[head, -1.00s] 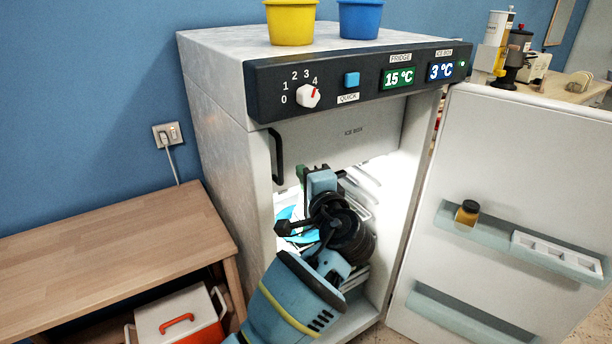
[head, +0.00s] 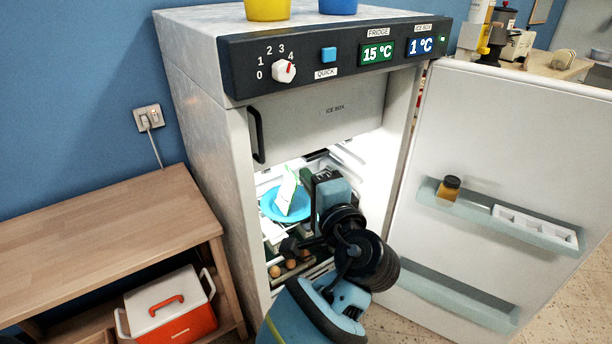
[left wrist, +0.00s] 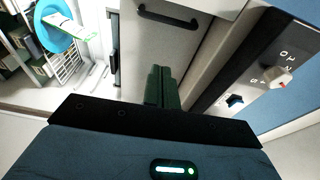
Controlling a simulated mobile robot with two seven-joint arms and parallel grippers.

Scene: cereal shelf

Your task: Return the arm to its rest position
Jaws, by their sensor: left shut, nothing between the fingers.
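My left arm reaches up from the bottom of the head view to the open fridge (head: 208,128). My left gripper (left wrist: 163,87) shows dark green fingers, shut together with nothing between them, in the left wrist view. In the head view its blue body (head: 330,190) is in front of the fridge opening, below the ice box door, and its fingertips cannot be made out. The ice box door (head: 300,118) looks shut and has a dark handle on its left. My right gripper is not in view.
Inside the fridge are a blue plate (head: 270,205) with a white-and-green packet (head: 286,188) and several eggs (head: 290,264). The open fridge door (head: 500,130) stands right, with a jar (head: 449,188) on its shelf. A wooden table (head: 100,235) is left; a red-and-white cooler (head: 170,308) is beneath.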

